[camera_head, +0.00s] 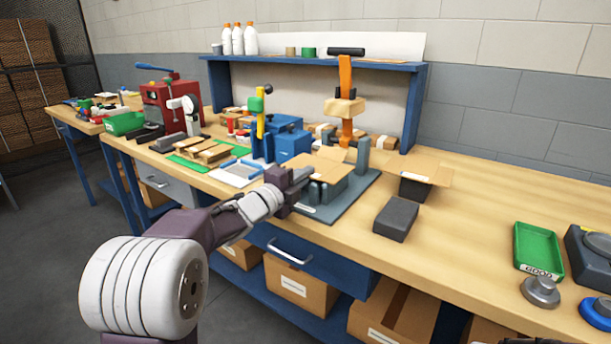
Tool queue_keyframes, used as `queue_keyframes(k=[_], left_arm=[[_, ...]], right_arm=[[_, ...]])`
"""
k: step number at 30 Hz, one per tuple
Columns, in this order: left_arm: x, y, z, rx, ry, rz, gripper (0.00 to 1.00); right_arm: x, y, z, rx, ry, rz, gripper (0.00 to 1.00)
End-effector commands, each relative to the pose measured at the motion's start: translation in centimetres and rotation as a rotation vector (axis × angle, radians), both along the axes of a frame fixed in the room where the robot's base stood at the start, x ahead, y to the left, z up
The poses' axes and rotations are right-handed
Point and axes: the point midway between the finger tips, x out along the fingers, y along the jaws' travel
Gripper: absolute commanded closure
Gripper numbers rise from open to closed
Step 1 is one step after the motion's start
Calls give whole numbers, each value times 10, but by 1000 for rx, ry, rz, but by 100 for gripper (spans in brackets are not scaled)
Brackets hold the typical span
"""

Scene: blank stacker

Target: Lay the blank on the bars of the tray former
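A grey fixture base (362,186) with upright posts stands on the bench in the middle, and it looks like the tray former. A flat brown cardboard blank (328,168) is over this base, among the posts. Its bars are hidden, so I cannot tell what bears it. My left gripper (303,182) is at the blank's near left edge. Its fingers are small and partly hidden, so I cannot tell whether they grip the blank. Another cardboard piece (418,171) sits on a dark box-like support to the right.
An orange column (346,82) with a light brown block rises behind the fixture. A dark grey block (396,218) lies in front of the right cardboard. A blue machine (291,142) stands behind left.

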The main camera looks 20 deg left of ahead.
Motion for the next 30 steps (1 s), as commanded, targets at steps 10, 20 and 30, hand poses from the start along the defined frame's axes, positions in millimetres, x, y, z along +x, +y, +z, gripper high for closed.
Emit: queue_keyframes(k=[10, 20, 30], left_arm=[[0, 0, 0, 0, 0, 0, 75], [0, 0, 0, 0, 0, 0, 72], [0, 0, 0, 0, 0, 0, 72]], right_arm=[[0, 0, 0, 0, 0, 0, 64], [0, 0, 0, 0, 0, 0, 64], [0, 0, 0, 0, 0, 0, 64]])
